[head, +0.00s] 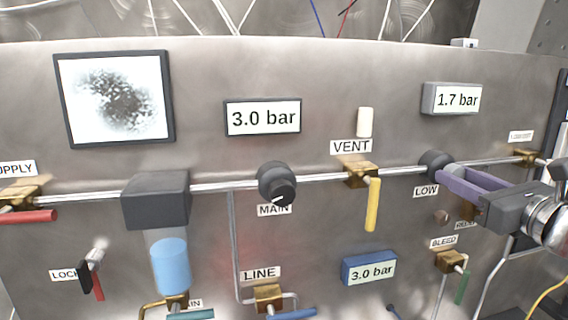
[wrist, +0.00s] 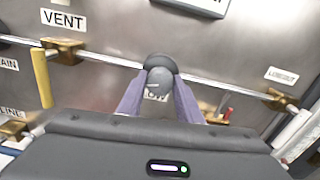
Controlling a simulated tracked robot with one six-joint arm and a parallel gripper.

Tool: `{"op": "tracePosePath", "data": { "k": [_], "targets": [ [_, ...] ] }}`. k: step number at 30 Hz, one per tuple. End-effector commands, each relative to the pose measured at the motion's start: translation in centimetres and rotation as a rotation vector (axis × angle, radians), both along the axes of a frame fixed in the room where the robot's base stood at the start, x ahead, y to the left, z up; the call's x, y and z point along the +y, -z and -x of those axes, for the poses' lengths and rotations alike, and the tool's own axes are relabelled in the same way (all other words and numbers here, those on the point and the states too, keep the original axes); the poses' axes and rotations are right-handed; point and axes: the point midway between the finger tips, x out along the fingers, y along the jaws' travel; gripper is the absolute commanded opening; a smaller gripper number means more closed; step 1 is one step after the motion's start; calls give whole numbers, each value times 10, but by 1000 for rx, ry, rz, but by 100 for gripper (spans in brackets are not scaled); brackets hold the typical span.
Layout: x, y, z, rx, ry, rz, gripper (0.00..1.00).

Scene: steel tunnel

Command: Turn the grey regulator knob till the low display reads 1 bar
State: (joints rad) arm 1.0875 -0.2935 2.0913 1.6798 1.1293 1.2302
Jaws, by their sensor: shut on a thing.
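The grey regulator knob (head: 436,162) labelled LOW is on the pipe at the right of the panel; it also shows in the wrist view (wrist: 160,77). My gripper (head: 450,177) is shut on this knob, with one purple finger on each side of it (wrist: 158,98). The fingers hide part of the knob and, in the wrist view, part of its label. The low display (head: 457,99), above the knob, reads 1.7 bar.
A MAIN knob (head: 277,185) sits left, under a display (head: 262,117) reading 3.0 bar. A yellow VENT lever (head: 372,204) hangs left of my gripper. A blue-framed display (head: 369,269) reads 3.0 bar. A green BLEED lever (head: 462,287) is below my gripper.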

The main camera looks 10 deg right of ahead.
Motion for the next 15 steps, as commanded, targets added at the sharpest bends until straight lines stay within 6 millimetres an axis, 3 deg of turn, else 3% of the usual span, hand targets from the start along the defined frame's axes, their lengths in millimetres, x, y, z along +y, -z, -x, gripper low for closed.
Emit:
{"op": "tracePosePath", "data": {
  "k": [15],
  "targets": [
    [0,0,0,-3,4,110,10]
  ]
}}
